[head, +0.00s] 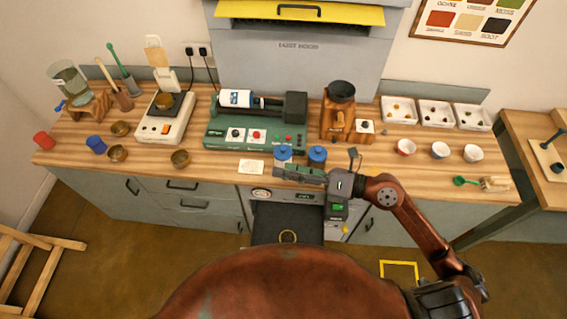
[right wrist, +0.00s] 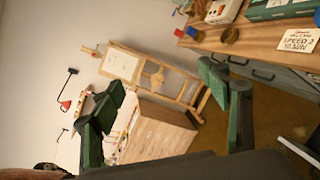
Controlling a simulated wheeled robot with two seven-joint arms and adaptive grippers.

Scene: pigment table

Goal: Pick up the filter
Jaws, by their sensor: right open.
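I cannot clearly pick out a filter in either view. My left gripper is not in view.
The wooden counter (head: 222,173) holds a white scale (head: 165,120), a green roller machine (head: 255,136), a wooden grinder (head: 338,112), brass bowls (head: 117,153) and several small cups (head: 440,150). A wooden chair or rack (head: 40,262) stands on the floor at left; it also shows in the right wrist view (right wrist: 150,78).

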